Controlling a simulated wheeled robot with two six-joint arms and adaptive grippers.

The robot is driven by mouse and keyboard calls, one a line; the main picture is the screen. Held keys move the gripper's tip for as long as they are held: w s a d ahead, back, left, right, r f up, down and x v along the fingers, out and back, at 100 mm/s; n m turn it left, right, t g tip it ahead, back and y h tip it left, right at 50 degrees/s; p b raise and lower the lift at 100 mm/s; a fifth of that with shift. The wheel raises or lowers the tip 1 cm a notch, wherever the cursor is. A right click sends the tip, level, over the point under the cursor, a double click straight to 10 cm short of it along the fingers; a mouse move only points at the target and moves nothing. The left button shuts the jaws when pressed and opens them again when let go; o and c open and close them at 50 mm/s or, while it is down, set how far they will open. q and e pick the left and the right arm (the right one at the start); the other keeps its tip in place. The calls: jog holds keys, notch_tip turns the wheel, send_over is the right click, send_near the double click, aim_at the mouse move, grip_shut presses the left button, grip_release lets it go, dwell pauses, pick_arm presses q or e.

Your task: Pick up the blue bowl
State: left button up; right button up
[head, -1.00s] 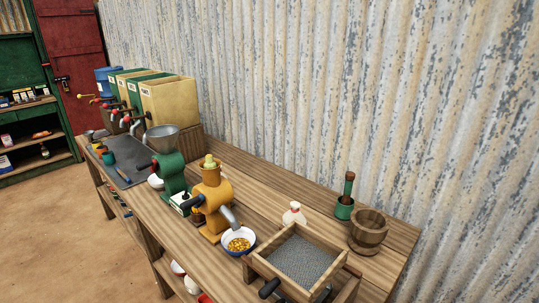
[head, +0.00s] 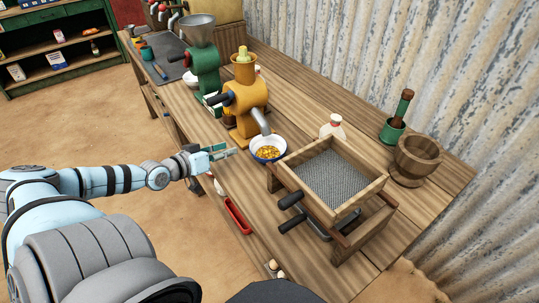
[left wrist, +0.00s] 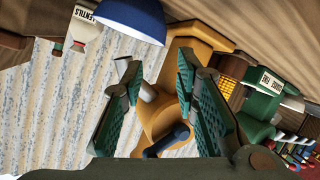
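The blue bowl (head: 256,156) sits on the wooden bench under the spout of the yellow mill (head: 243,98). It has a blue outside and a white inside, and holds yellow grain. In the left wrist view, where the scene appears rolled over, the bowl (left wrist: 130,17) shows its blue outside at the top edge. My left gripper (head: 231,151) is just left of the bowl over the bench's front edge, apart from it. Its green fingers (left wrist: 158,65) are spread with nothing between them. My right gripper is in neither view.
A wooden sieve box (head: 364,193) with dark handles stands right of the bowl. A green mill (head: 206,75) stands farther left.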

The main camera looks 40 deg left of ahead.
aim_at(253, 141)
pick_arm(q)
jog(key=b+x, duration=0.3)
jog(key=x, duration=0.5)
jog(key=shift+s+a+f, duration=0.1)
jog(key=b+x, duration=0.2)
jog(key=x, duration=0.3)
jog(key=shift+w, duration=0.35)
jog(key=shift+s, duration=0.1)
grip_shut()
